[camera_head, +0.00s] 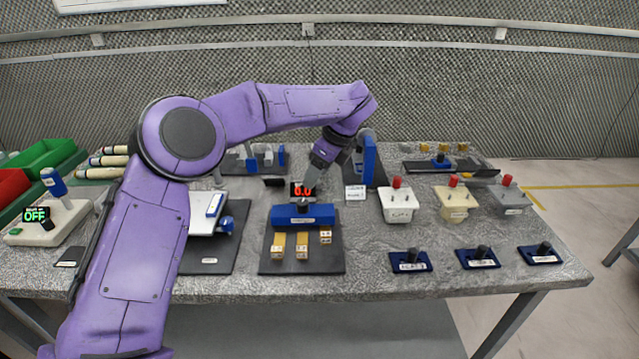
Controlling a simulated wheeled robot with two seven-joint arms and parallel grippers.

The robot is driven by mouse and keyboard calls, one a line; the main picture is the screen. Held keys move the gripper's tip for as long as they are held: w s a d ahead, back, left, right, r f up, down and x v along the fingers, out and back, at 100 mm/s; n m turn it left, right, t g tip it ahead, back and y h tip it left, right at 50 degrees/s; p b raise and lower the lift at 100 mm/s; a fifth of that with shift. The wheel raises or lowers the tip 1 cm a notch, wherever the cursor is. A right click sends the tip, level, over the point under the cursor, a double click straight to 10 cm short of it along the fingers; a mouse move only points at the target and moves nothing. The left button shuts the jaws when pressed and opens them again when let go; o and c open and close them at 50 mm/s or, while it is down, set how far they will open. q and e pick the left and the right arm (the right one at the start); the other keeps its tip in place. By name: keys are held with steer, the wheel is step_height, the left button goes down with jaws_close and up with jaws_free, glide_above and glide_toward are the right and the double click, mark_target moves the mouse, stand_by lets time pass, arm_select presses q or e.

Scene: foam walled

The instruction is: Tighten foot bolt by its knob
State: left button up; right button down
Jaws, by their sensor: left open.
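My left gripper (304,196) reaches down from the purple arm over the middle of the table. It is open, with its fingertips beside a dark knob (303,205) on top of a blue block (318,217). The fingers hide part of the knob, and I cannot tell whether they touch it. A red readout (303,190) showing 0.0 stands just behind the knob. Three other dark knobs stand on small blue labelled bases at the front right: left (410,255), middle (482,252) and right (544,248). The labels are too small to read. My right gripper is not in view.
Three red-topped boxes (398,206) stand to the right. A blue upright fixture (369,160) stands close behind the gripper. The table (370,277) is clear at front centre.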

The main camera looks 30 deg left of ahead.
mark_target(302, 202)
arm_select(q)
steer(key=f, duration=0.1)
steer(key=s+a+f, duration=0.1)
steer(key=a+f+p, duration=0.1)
steer(key=shift+s+f, duration=0.25)
steer(key=shift+f, duration=0.15)
steer(key=x, duration=0.2)
steer(key=w+p+x, duration=0.1)
steer(key=x, duration=0.2)
steer(key=shift+f, duration=0.35)
steer(key=shift+s+r, duration=0.1)
steer(key=shift+s, duration=0.15)
steer(key=shift+w, duration=0.1)
steer(key=c, duration=1)
steer(key=shift+c, duration=0.2)
